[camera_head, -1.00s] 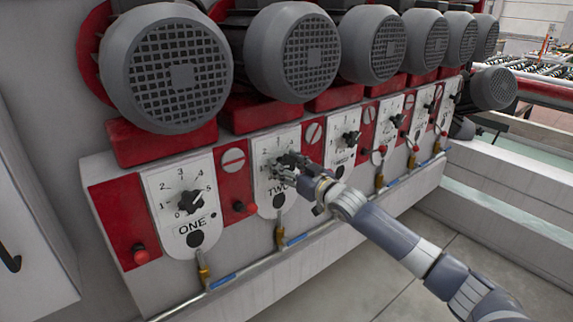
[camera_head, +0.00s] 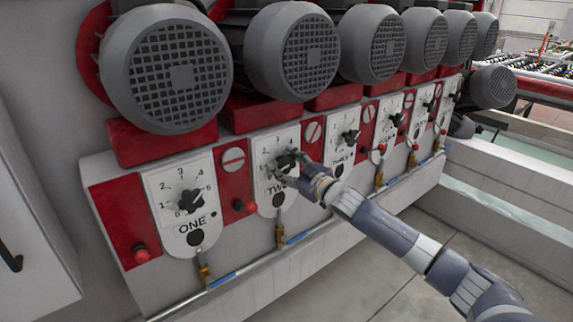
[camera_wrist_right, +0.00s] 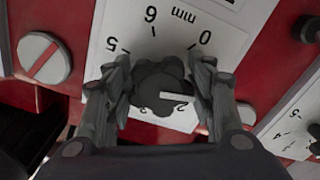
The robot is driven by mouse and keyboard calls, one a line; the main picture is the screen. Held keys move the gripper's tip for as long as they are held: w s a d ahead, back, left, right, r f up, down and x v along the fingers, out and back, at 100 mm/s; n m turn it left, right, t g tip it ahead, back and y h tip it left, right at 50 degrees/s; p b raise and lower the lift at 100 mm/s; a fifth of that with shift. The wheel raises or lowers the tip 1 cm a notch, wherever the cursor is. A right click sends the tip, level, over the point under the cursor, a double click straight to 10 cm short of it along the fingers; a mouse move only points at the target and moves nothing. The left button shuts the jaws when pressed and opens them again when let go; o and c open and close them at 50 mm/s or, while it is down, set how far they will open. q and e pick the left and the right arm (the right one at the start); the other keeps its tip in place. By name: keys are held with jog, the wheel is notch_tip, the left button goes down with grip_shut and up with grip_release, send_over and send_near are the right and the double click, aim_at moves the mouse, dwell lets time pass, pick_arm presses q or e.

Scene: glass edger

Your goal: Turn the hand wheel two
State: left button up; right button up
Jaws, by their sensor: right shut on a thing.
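Hand wheel two is a black lobed knob (camera_head: 286,163) on a white dial plate marked TWO (camera_head: 277,187). In the right wrist view the knob (camera_wrist_right: 160,88) sits between the two fingers, with its white pointer line toward the right of the picture. The numbers 5, 6 and 0 and "mm" show upside down on the plate (camera_wrist_right: 165,28). My right gripper (camera_head: 284,170) reaches in from the right and is shut on the knob; in the wrist view its fingers (camera_wrist_right: 166,85) flank the knob on both sides. My left gripper is not in view.
Dial one with its black knob (camera_head: 190,201) is to the left, and dial three (camera_head: 342,150) is to the right. Grey motors (camera_head: 293,52) overhang the panel. The floor in front is clear.

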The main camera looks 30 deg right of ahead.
jog(key=o, duration=1.1)
jog(key=shift+c, duration=0.2)
jog(key=s+d, duration=0.1)
jog(key=s, duration=1.1)
